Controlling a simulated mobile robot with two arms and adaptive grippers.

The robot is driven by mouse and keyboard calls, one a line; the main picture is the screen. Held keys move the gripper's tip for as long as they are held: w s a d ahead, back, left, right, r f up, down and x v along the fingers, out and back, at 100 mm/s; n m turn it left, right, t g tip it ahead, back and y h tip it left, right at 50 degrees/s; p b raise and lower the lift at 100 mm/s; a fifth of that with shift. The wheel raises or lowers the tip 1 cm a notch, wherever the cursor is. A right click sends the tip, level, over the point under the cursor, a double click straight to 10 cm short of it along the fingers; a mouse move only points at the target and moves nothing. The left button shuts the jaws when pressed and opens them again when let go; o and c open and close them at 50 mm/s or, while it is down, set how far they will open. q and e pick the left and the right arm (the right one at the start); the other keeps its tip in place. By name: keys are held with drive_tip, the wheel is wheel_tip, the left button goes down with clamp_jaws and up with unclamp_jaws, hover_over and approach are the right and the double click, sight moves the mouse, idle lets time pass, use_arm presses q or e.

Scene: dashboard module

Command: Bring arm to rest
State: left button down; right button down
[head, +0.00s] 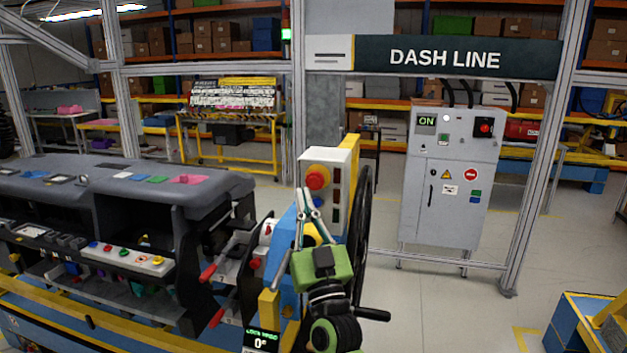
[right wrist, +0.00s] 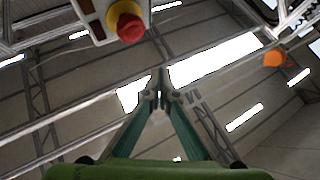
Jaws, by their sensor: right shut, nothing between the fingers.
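My right gripper (head: 307,192) stands upright in the middle of the head view, with its green body low and its fingers pointing up. Its fingertips meet and hold nothing. In the right wrist view the gripper (right wrist: 160,88) also shows shut, against the ceiling. In the head view it is in front of a white control box with a red button (head: 317,177); whether it touches the box cannot be told. The red button also shows at the top of the right wrist view (right wrist: 127,25). My left gripper is in neither view.
A dashboard module (head: 110,180) fills the left, with red-tipped levers (head: 208,272) beside it. A black handwheel (head: 362,230) stands just right of my gripper. A grey cabinet (head: 450,185) stands further back. The floor at right is clear up to a blue and yellow bin (head: 572,330).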

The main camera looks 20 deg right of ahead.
drive_tip(key=shift+f, duration=0.1)
idle(0.6)
drive_tip(key=s+a+f+n+g+y, duration=0.1)
drive_tip(key=s+f+g, duration=0.35)
drive_tip(key=f, duration=0.55)
drive_tip(key=s+a+f+n+g+y, duration=0.15)
drive_tip(key=s+f+g, duration=0.3)
drive_tip(key=f, duration=0.65)
drive_tip(key=s+a+f+n+g+y, duration=0.15)
drive_tip(key=s+f+g, duration=0.3)
drive_tip(key=f, duration=0.55)
drive_tip(key=s+d+f+m+g+h, duration=0.1)
drive_tip(key=s+d+f+g, duration=0.2)
drive_tip(key=s, duration=0.6)
drive_tip(key=s+d+f+g+h, duration=0.1)
drive_tip(key=s+f+g, duration=0.2)
drive_tip(key=s+f, duration=0.35)
drive_tip(key=s+d+f+m+g, duration=0.1)
drive_tip(key=s+d+f+g, duration=0.15)
drive_tip(key=s, duration=0.85)
wheel_tip(320, 180, down, 30)
drive_tip(key=s+a+r+g+b, duration=0.1)
drive_tip(key=s+b, duration=0.1)
drive_tip(key=s+d+f+g+b, duration=0.1)
drive_tip(key=s+d+f, duration=0.2)
drive_tip(key=s+f, duration=1.3)
drive_tip(key=shift+f+n+h+b, duration=0.3)
drive_tip(key=shift+f+n+b, duration=0.1)
drive_tip(key=shift+f, duration=0.2)
